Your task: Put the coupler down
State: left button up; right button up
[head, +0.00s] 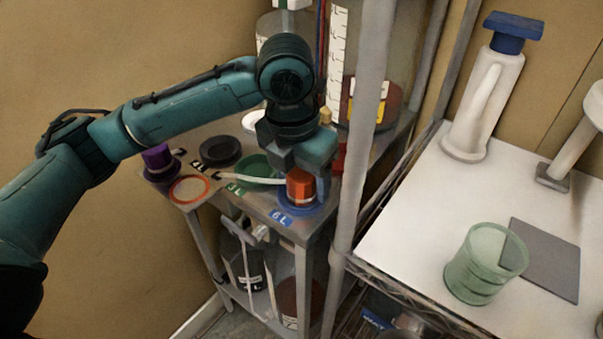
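My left gripper (302,179) reaches down from above at the small metal stand. Its blue finger is against the right side of an orange coupler (299,187), and it appears shut on it; the other finger is mostly hidden. The coupler is at the blue round spot (291,210) by the "6 L" label; I cannot tell whether its base touches. A pale hose (245,179) runs left from the coupler. A purple coupler (157,162) sits at the stand's left end. My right gripper is out of view.
The stand's top also has a black disc (220,150), a green ring (258,166) and an orange ring (189,190). A grey post (361,140) rises close to the right. A white table (420,215) bears a green beaker (482,268) and a white blue-topped pump (485,100).

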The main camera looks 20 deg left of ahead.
aim_at(294, 180)
pick_arm(q)
notch_tip(294, 180, up, 12)
jog(key=s+p, duration=0.1)
jog(key=shift+s+a+p, duration=0.3)
jog(key=shift+s+p, duration=0.05)
dwell(0.6)
